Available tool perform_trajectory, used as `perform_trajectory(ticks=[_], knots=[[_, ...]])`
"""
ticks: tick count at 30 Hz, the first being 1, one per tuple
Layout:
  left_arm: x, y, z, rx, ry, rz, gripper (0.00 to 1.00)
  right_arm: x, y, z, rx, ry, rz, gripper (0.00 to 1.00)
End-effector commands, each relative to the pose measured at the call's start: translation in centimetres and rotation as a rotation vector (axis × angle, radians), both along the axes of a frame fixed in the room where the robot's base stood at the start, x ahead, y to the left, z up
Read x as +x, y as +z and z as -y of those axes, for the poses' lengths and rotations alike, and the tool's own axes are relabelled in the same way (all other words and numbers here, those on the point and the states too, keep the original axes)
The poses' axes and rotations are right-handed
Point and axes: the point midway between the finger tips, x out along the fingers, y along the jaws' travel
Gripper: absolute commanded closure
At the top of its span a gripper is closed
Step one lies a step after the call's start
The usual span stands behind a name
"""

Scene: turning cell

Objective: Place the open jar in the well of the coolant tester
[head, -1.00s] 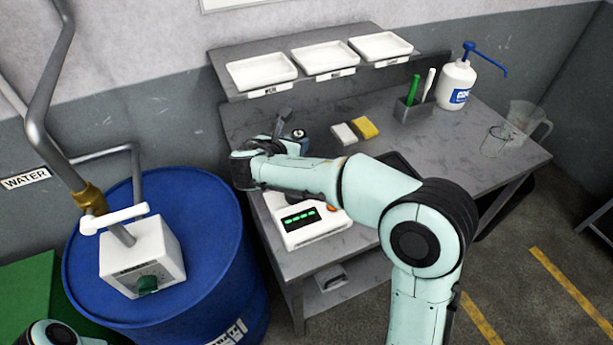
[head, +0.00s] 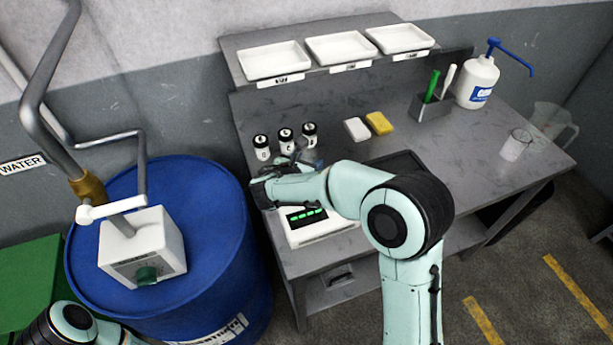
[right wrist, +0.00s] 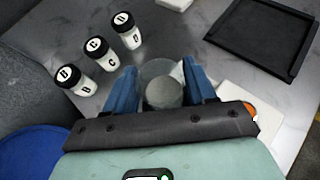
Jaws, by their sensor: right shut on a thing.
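The open jar (right wrist: 163,88) is clear, with a greyish round patch inside. In the right wrist view it sits between the two blue fingers of my right gripper (right wrist: 163,86), which is shut on it. In the head view my right gripper (head: 303,157) is over the left part of the bench, just behind the coolant tester, and the jar cannot be made out clearly. The coolant tester (head: 322,229) is a white box with a green lit display at the bench's front left. My wrist hides its rear part and its well. My left gripper is out of view.
Three small black-lidded jars (head: 286,139) stand just behind my right gripper. A black tray (right wrist: 262,40) lies to its right. White and yellow blocks (head: 379,123), a pen holder (head: 431,106), a pump bottle (head: 478,82) and a clear beaker (head: 515,145) stand farther right. A blue drum (head: 205,215) is left.

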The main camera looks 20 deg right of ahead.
Motion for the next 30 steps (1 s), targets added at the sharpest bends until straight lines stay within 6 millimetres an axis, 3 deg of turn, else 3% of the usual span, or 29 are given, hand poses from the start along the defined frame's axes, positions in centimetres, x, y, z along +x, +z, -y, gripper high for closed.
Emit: perform_trajectory(ticks=[12, 26, 27, 29, 30], knots=[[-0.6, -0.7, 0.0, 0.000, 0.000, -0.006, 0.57, 0.0, -4.9, 0.0, -0.002, -0.001, -0.002, 0.79], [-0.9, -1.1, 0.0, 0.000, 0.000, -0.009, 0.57, 0.0, -5.7, 0.0, -0.001, 0.000, 0.000, 0.79], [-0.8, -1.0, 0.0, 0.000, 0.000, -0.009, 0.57, 0.0, -5.6, 0.0, -0.001, 0.000, 0.000, 0.35], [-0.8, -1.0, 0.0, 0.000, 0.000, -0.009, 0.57, 0.0, -5.6, 0.0, -0.001, 0.000, 0.001, 0.20], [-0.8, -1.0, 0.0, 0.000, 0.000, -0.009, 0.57, 0.0, -5.6, 0.0, -0.001, 0.000, 0.001, 0.20]])
